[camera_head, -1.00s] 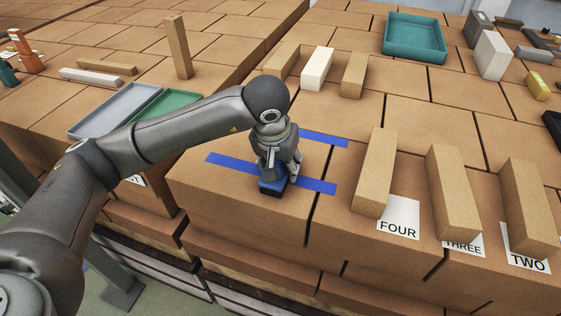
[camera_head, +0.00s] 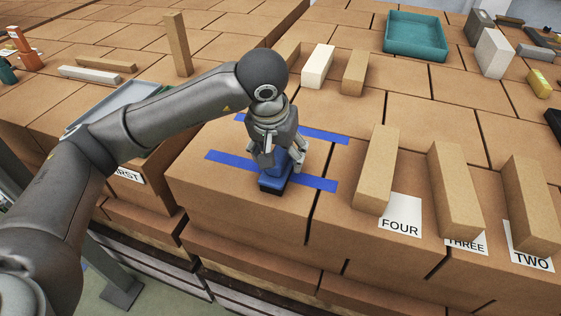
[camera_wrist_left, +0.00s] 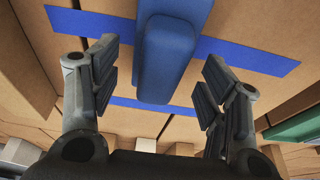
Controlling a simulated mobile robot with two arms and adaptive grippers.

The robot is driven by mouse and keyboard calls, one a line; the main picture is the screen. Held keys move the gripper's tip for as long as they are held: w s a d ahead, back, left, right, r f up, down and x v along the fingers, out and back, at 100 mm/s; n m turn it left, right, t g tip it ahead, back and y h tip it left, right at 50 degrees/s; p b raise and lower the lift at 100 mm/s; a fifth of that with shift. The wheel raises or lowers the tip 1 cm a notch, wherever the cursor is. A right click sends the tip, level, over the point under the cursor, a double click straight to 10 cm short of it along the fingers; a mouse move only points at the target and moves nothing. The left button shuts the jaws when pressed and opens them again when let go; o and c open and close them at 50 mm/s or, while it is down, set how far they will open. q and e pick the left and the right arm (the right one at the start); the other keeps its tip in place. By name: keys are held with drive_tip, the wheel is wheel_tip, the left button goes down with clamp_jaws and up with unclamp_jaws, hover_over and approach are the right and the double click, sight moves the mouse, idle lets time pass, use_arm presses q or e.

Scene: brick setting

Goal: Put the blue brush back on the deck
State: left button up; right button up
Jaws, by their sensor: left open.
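The blue brush (camera_head: 275,172) stands on the deck of brown boxes (camera_head: 225,195), over the front blue tape strip (camera_head: 317,183). Its dark lower end shows near the tape. My left gripper (camera_head: 277,150) is just above and around the brush's upper part. In the left wrist view the blue brush (camera_wrist_left: 170,50) lies between the two open fingers (camera_wrist_left: 160,80), with a clear gap on both sides. The fingers do not touch it there. My right gripper is not in view.
A teal tray (camera_head: 415,38) and a pale brick (camera_head: 318,66) are farther back. My left arm covers part of a grey tray (camera_head: 110,105).

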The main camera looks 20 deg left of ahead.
use_arm(q)
drive_tip(key=b+v, duration=0.1)
drive_tip(key=v, duration=0.7)
drive_tip(key=shift+s+r, duration=0.15)
